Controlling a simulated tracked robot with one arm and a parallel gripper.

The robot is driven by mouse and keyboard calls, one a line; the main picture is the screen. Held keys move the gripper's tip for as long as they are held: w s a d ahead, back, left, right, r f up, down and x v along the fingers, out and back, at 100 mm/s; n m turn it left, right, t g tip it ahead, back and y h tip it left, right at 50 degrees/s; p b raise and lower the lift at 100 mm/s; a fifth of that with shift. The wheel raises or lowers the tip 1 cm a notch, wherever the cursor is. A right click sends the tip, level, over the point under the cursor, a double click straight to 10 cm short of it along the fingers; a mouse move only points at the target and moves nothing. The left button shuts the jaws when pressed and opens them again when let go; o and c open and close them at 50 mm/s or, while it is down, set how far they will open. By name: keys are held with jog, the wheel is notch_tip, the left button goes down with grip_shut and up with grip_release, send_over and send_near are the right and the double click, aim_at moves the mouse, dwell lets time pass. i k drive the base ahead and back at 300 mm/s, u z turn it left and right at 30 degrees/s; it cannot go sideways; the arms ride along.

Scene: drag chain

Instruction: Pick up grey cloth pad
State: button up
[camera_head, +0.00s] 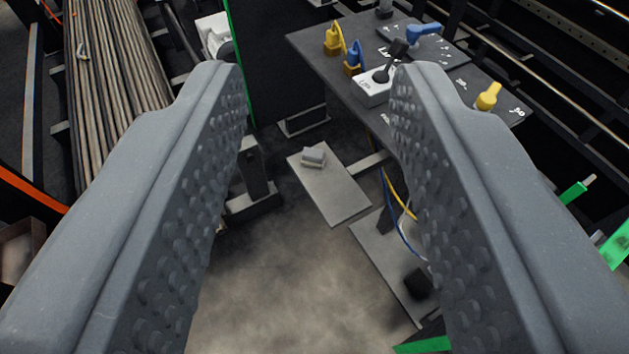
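My gripper (316,80) is open and empty, its two grey dimpled fingers wide apart on the left and right of the view. A small light grey folded pad (314,156), which looks like the grey cloth pad, lies on a flat grey plate (335,195) low down near the middle of the view. The pad is between the fingers in the picture but well beyond and below the fingertips, touching neither. It is small in view, so its cloth texture cannot be made out.
A dark panel table (330,50) with yellow and blue handles and a joystick box (376,92) stands beyond, at upper right. Blue and yellow cables (388,205) hang below it. A bundle of long rods (112,85) lies at left. Grey floor (290,270) shows below the plate.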

aim_at(313, 159)
jog(key=u, duration=0.4)
jog(key=i, duration=1.05)
jog(key=z, duration=0.05)
